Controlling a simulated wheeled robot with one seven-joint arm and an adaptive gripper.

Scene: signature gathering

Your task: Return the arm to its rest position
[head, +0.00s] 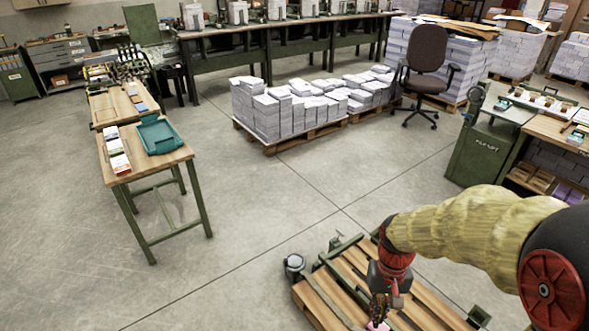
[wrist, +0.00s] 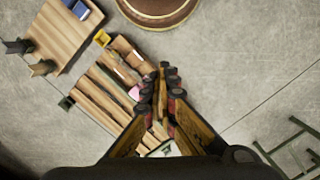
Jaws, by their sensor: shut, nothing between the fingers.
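My gripper (head: 380,298) hangs low at the end of my arm, in the lower right of the head view, in front of a low slatted wooden platform. In the wrist view its fingers (wrist: 164,88) are drawn together with nothing held between them. My arm, in a yellowish sleeve, reaches from the right edge of the head view down and left to the gripper. A small pink item (wrist: 135,92) shows beside the fingers in the wrist view; I cannot tell what it is.
The low wooden platform (head: 335,297) with green metal parts lies below the gripper. A wooden table (head: 112,170) holds a teal tray (head: 158,134) at left. Paper stacks (head: 272,115) and an office chair (head: 425,62) stand behind. The middle floor is clear.

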